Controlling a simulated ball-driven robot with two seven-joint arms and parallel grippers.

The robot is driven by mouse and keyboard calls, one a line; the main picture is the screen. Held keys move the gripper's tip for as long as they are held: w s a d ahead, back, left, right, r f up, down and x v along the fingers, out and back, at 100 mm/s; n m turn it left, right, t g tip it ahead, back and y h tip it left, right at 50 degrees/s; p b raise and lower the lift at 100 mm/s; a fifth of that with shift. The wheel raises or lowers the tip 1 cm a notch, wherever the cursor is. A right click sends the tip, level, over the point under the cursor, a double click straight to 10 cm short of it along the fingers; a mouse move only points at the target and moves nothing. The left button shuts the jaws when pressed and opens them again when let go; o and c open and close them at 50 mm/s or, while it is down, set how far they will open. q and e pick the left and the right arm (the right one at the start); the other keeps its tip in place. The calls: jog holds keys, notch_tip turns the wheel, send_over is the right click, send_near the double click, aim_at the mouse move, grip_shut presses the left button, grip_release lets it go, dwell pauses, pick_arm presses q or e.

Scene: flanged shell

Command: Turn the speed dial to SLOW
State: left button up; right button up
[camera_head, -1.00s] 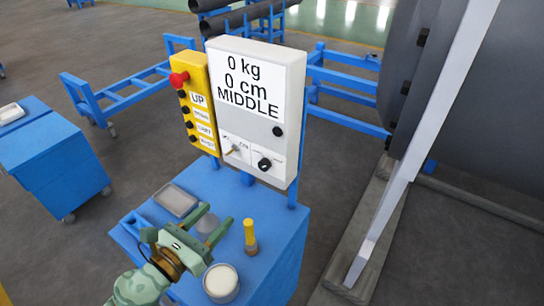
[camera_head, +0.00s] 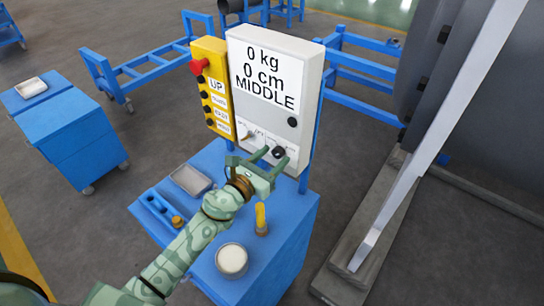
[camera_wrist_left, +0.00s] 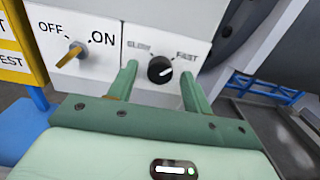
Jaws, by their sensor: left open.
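The speed dial (camera_head: 279,152) is a black knob low on the front of the white control box (camera_head: 307,100). In the left wrist view the speed dial (camera_wrist_left: 160,70) sits below the words SLOW, at its upper left, and FAST, at its upper right. Its pale mark points right and slightly up. The box's display (camera_head: 268,77) reads 0 kg, 0 cm, MIDDLE. My left gripper (camera_head: 270,158) is open in front of the box. In the wrist view its fingers (camera_wrist_left: 158,76) stand on either side of the dial; contact cannot be told. My right gripper is out of view.
An OFF/ON switch (camera_wrist_left: 76,49) with a tan lever is left of the dial. A yellow button panel (camera_head: 212,90) with a red knob adjoins the box. A yellow-handled tool (camera_head: 261,217), a round white-topped container (camera_head: 232,260) and a tray (camera_head: 190,180) stand on the blue cart below.

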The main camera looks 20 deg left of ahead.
pick_arm(q)
jog(key=shift+w+d, duration=0.1)
jog(key=shift+w, duration=0.05)
jog(key=c, duration=1)
